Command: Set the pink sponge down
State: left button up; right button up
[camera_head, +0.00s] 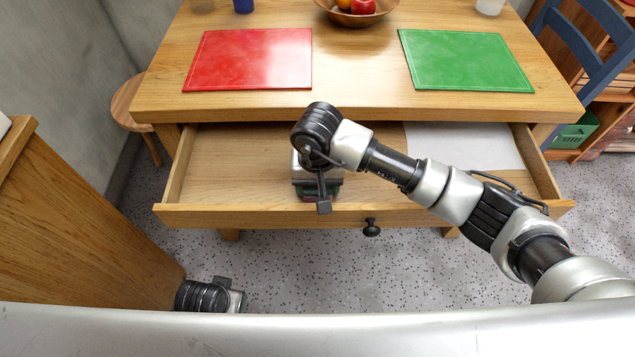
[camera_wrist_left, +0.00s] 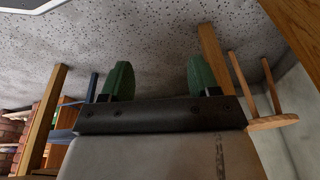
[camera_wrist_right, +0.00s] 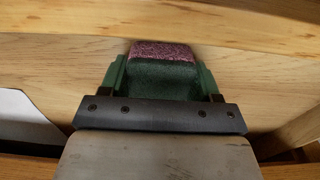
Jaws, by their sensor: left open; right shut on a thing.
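The pink sponge (camera_wrist_right: 162,50) shows in the right wrist view between the green fingers of my right gripper (camera_wrist_right: 161,78). It has a speckled pink layer and a dark green part. In the head view my right gripper (camera_head: 318,190) is over the left half of the open drawer (camera_head: 235,165) and hides most of the sponge. I cannot tell whether the sponge touches the drawer floor. My left gripper (camera_wrist_left: 158,78) is open and empty. In the head view it is low at the left (camera_head: 236,299), outside the drawer, above the grey floor.
A white sheet (camera_head: 465,143) lies in the drawer's right part; bare wood is left of the gripper. The drawer front has a dark knob (camera_head: 372,228). The tabletop above holds a red mat (camera_head: 250,60), a green mat (camera_head: 466,60) and a fruit bowl (camera_head: 357,17).

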jog(key=shift+f, duration=0.1)
jog(key=o, duration=0.9)
pick_arm(q)
jog(key=shift+s+a+r, duration=0.1)
jog(key=shift+s+r, duration=0.15)
jog(key=shift+r, duration=0.15)
pick_arm(e)
jog(key=shift+r, duration=0.3)
pick_arm(q)
jog(key=f, duration=0.3)
jog(key=f+p, duration=0.1)
jog(key=shift+s+f, duration=0.25)
jog(key=shift+s, duration=0.05)
pick_arm(e)
notch_tip(320, 180, up, 12)
jog(key=shift+f, duration=0.15)
